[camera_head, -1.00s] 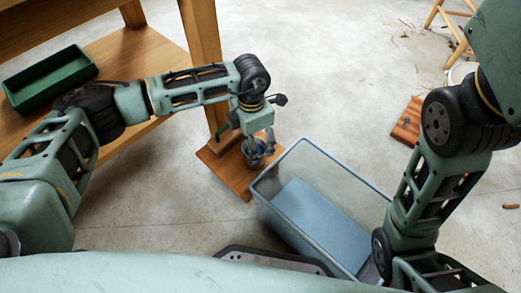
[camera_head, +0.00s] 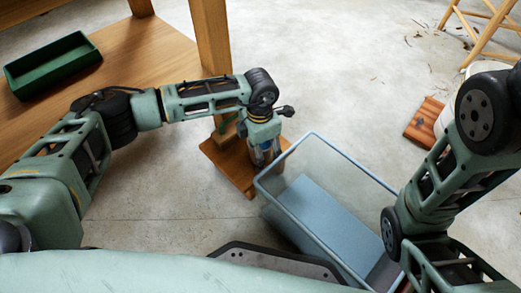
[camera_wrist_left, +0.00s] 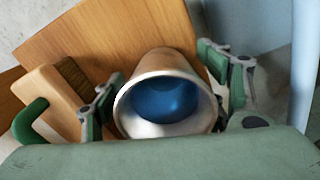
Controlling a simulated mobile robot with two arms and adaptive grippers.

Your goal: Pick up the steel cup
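The steel cup (camera_wrist_left: 163,62) stands on a wooden board and fills the middle of the left wrist view, its round mouth towards the camera and blue showing inside. In the head view, my left gripper (camera_head: 266,158) points down over the board and mostly hides the cup. In the left wrist view, its two fingers (camera_wrist_left: 168,95) are spread, one on each side of the cup. Narrow gaps seem to show, but contact is hard to judge. My right arm is at the right of the head view; its gripper is out of frame.
A table leg (camera_head: 212,40) rises behind my left wrist. A green tray (camera_head: 52,68) lies on the wooden shelf at left.

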